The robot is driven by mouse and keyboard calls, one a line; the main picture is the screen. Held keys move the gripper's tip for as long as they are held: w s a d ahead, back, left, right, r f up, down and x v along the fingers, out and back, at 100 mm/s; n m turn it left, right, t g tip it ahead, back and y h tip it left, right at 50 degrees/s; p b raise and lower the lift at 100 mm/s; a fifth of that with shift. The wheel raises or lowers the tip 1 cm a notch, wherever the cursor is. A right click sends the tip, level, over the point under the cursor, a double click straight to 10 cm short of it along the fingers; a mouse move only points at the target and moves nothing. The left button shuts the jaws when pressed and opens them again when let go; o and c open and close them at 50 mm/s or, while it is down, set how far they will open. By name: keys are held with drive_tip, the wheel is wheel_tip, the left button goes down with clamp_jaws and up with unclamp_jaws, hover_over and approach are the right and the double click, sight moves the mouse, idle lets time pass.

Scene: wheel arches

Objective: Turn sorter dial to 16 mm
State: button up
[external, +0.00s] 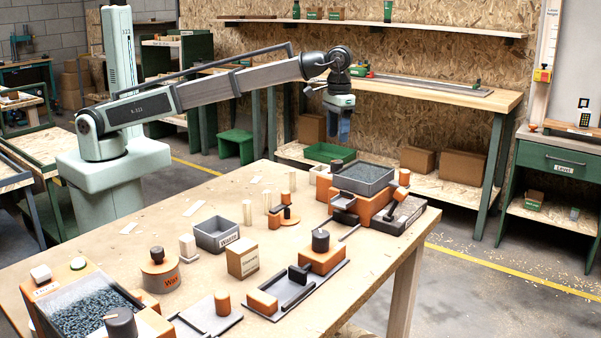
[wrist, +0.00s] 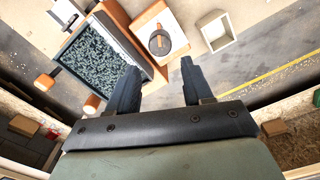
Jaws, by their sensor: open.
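The sorter, an orange body with a grey hopper (external: 365,174) of dark pellets, stands at the far right of the table. In the wrist view its hopper (wrist: 98,58) is on the left. A dark round dial with an orange bar (wrist: 159,42) sits on a pale-topped orange block beside the hopper. A black knob (external: 336,166) in the external view may be this dial; I cannot read any size marks.
A pale open box (wrist: 216,31) lies right of the dial. Orange cylinders (wrist: 44,82) stand left of the hopper. A grey bin (external: 217,235), a cardboard box (external: 242,259) and several small parts crowd the table. The air around my gripper is clear.

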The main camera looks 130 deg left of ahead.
drive_tip(key=shift+r, duration=2.05)
